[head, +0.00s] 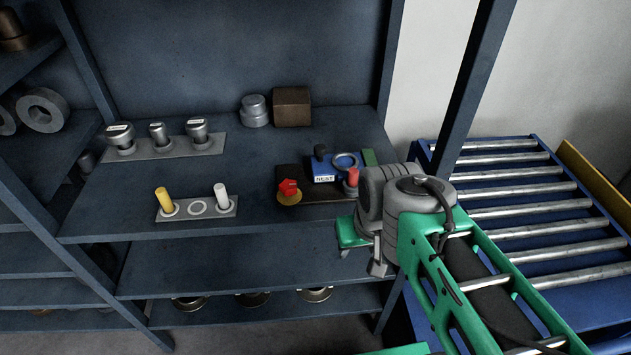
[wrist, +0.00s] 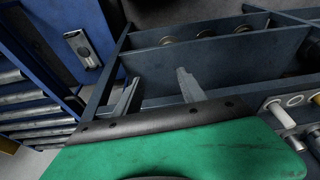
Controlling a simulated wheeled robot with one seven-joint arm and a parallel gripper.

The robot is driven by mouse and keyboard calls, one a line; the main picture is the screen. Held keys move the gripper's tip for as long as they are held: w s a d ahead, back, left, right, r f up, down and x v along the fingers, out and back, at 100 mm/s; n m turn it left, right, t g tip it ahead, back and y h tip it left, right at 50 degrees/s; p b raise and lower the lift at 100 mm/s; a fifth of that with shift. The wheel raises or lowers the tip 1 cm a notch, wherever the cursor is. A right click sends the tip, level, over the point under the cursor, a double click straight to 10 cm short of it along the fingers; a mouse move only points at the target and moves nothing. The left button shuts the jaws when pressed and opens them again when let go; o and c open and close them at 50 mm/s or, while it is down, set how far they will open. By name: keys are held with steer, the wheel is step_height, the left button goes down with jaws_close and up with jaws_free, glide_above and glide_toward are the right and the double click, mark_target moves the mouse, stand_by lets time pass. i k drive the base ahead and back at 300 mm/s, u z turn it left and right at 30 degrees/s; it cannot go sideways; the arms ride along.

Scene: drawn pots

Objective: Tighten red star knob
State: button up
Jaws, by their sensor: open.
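The red star knob (head: 288,187) sits on a round gold base at the left end of a dark brown plate (head: 325,197) on the middle shelf. It does not show in the wrist view. My gripper (head: 363,258) is near the front right edge of that shelf, to the right of the knob, nearer the camera and apart from it. Its two grey fingers also show in the wrist view (wrist: 158,90), spread apart with nothing between them, in front of the shelf edge. A blue block (head: 325,168) labelled NEST stands on the plate, with a red-topped peg (head: 352,178) at its right end.
A grey plate (head: 183,212) with a yellow peg (head: 164,199) and a white peg (head: 221,195) lies left of the knob. Metal-topped parts (head: 158,133) stand behind. A shelf post (head: 470,90) and roller conveyor (head: 515,190) are on the right.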

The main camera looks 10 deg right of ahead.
mark_target(289, 195)
steer(key=k, duration=0.5)
steer(key=u, duration=1.7)
steer(key=i, duration=1.3)
steer(key=z, duration=2.4)
